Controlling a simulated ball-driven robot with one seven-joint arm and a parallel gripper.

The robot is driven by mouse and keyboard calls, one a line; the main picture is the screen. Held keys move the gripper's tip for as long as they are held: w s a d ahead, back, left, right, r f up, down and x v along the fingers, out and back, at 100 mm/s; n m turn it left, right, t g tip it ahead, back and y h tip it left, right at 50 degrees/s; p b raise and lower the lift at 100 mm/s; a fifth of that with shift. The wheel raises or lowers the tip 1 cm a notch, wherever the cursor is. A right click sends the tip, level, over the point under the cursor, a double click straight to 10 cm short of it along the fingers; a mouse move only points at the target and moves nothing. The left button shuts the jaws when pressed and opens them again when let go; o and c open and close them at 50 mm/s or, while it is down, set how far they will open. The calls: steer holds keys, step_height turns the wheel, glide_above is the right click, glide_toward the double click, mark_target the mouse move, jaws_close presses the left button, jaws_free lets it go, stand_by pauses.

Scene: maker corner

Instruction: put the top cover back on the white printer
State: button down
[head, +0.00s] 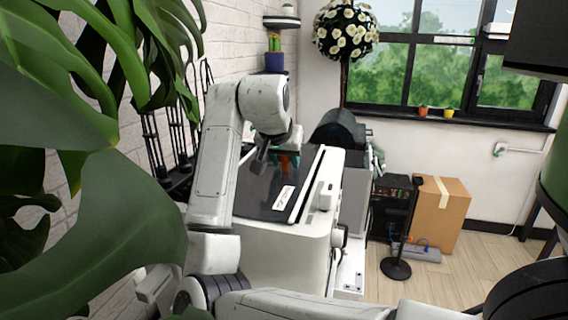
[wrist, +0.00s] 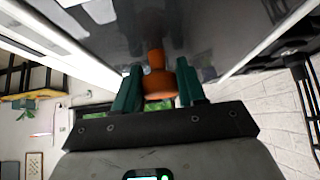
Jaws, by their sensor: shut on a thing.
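The white printer (head: 283,255) stands left of centre in the head view. Its dark, glossy top cover (head: 258,188) lies over the top of the body, with an orange knob (head: 288,163) on it. My gripper (head: 284,154) reaches down over the cover. In the wrist view, the green fingers of my gripper (wrist: 160,88) are shut on the orange knob (wrist: 157,75), which stands out from the glossy cover (wrist: 190,35). My arm hides part of the cover's left side. I cannot tell whether the cover is fully seated.
Large plant leaves (head: 95,225) fill the left foreground. A brick wall (head: 235,40) runs close behind the printer. A dark machine (head: 340,130) stands just beyond it. A cardboard box (head: 440,213) and a black stand (head: 397,265) are to the right, with some clear floor.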

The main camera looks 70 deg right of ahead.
steer(key=shift+r, duration=0.2)
steer(key=shift+f, duration=0.15)
steer(key=c, duration=1.1)
jaws_free()
steer(key=shift+f, duration=0.1)
steer(key=o, duration=0.4)
steer(key=shift+o, duration=0.2)
steer(key=shift+r, duration=0.3)
steer(key=b+v, duration=0.1)
steer(key=v, duration=1.1)
steer(key=shift+b, duration=0.3)
steer(key=shift+s+f, duration=0.1)
